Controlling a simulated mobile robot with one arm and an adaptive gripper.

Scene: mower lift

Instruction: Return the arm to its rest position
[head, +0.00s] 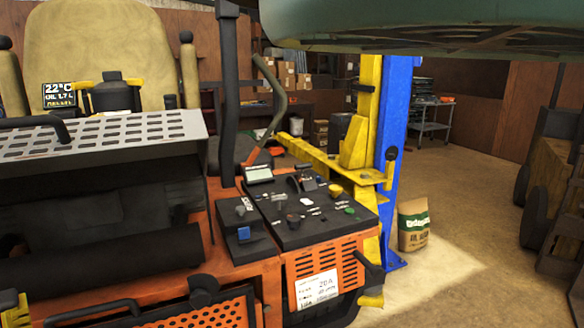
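I cannot make out my arm or gripper in the head view, so its pose and whether it is open or shut do not show. An orange mower (330,262) fills the left and middle, close in front of me. Its dark control panel (300,208) carries a small screen (259,174), levers, knobs and switches. A tan seat (98,48) stands behind at the upper left.
A lift post, blue (397,120) with yellow parts (366,110), rises behind the mower. A green-grey body (430,22) overhangs the top right. A paper sack (413,225) stands by the post. Dark wheeled equipment (547,165) is at the right edge. Floor (470,225) between is clear.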

